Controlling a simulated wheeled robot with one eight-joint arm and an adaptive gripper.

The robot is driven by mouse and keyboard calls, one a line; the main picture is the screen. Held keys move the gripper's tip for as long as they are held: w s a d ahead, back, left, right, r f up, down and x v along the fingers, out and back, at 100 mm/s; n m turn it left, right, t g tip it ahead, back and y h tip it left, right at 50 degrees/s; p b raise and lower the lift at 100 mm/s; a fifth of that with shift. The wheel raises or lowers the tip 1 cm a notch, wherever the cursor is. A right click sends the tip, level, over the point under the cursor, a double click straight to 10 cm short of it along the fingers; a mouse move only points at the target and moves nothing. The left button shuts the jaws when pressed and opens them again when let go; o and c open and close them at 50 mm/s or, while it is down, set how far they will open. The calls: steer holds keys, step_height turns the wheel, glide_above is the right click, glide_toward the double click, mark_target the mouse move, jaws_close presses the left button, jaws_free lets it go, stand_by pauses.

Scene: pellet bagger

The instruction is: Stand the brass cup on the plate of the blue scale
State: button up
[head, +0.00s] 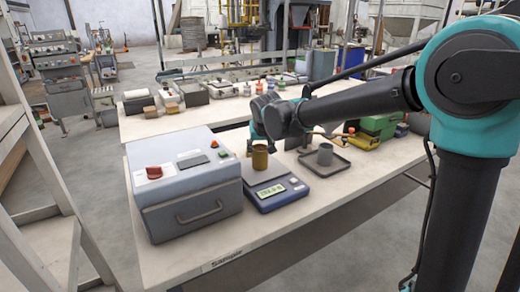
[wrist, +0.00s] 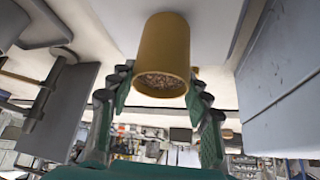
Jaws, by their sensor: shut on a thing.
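The brass cup (head: 260,158) is upright over the back left part of the plate (head: 282,174) of the blue scale (head: 275,197). I cannot tell whether its base touches the plate. In the wrist view the brass cup (wrist: 162,45) sits between the green-padded fingers and holds small brownish pellets. My gripper (wrist: 158,80) is shut on the cup; in the head view it is partly hidden behind the cup and arm. The scale's display (head: 271,191) is lit, but its digits are too small to read surely.
A grey-blue machine box (head: 190,205) with a red knob stands close left of the scale. The table's front edge is clear.

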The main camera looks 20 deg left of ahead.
steer(key=o, duration=1.2)
steer(key=shift+f, duration=0.1)
steer(key=shift+c, duration=0.2)
steer(key=v, duration=1.2)
steer(key=d+f+m+h, duration=0.1)
steer(key=d+f, duration=0.3)
steer(key=d, duration=0.5)
steer(key=d+f+m, duration=0.1)
steer(key=d+f, duration=0.4)
steer(key=d, duration=0.4)
steer(key=d+f+m+h, duration=0.1)
steer(key=d+f, duration=0.3)
steer(key=d, duration=0.5)
steer(key=s+d+f+m, duration=0.1)
steer(key=s+d+f, duration=0.5)
steer(key=s+d, duration=0.1)
steer(key=s+d+f+m+g+h, duration=0.1)
steer(key=s+d+f, duration=0.5)
steer(key=d, duration=0.3)
steer(key=shift+s+d+f+g, duration=0.25)
steer(key=shift+s+d+g, duration=0.05)
steer(key=shift+s+d, duration=0.15)
